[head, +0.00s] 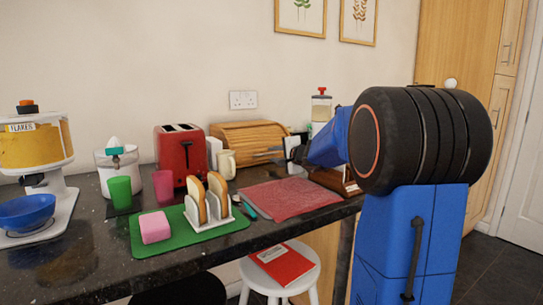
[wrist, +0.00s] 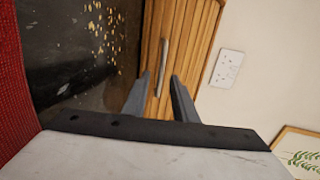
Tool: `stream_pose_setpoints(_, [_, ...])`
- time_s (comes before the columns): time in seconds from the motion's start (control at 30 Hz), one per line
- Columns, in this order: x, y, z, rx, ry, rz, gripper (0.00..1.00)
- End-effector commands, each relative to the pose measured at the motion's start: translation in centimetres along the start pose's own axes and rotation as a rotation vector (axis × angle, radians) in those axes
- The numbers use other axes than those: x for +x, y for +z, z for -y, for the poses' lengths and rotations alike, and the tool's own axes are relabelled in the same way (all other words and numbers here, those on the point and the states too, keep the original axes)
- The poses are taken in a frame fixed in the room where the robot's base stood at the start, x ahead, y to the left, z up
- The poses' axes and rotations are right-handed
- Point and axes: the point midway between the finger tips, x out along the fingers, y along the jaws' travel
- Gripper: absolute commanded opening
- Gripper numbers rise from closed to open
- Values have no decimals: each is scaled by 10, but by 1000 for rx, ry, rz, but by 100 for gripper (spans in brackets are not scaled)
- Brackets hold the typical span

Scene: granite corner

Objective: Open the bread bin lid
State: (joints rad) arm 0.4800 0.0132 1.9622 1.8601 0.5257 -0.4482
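The wooden bread bin (head: 248,133) stands at the back of the dark counter against the wall, right of the red toaster. Its slatted roll-top lid looks shut. In the wrist view the slatted lid (wrist: 197,35) fills the upper middle, with a slim metal handle (wrist: 162,62) running along it. My gripper (head: 270,155) is in front of the bin at its right half. In the wrist view my gripper (wrist: 159,85) is open and empty, its two fingers apart, with the handle ahead between them. I cannot tell whether either finger touches the bin.
A red toaster (head: 182,148) and a cream mug (head: 226,164) stand left of the bin. A red cloth (head: 290,197) lies in front, beside a green tray (head: 190,236) with a toast rack. A blender-like jar (head: 320,108) stands to the right. Crumbs (wrist: 103,25) lie on the counter.

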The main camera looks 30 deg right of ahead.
Motion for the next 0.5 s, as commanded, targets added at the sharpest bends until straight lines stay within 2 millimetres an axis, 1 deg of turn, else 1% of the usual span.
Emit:
stream_pose_setpoints(0.03, [7, 0, 0, 1, -1, 1, 26])
stream_pose_setpoints(0.1, [14, 0, 0, 1, 0, 1, 26])
stream_pose_setpoints(0.2, [21, 0, 0, 1, -1, 2, 26])
stream_pose_setpoints(0.33, [26, 0, 1, 0, -1, 1, 26])
stream_pose_setpoints(0.5, [26, 0, 1, 0, -1, 0, 26])
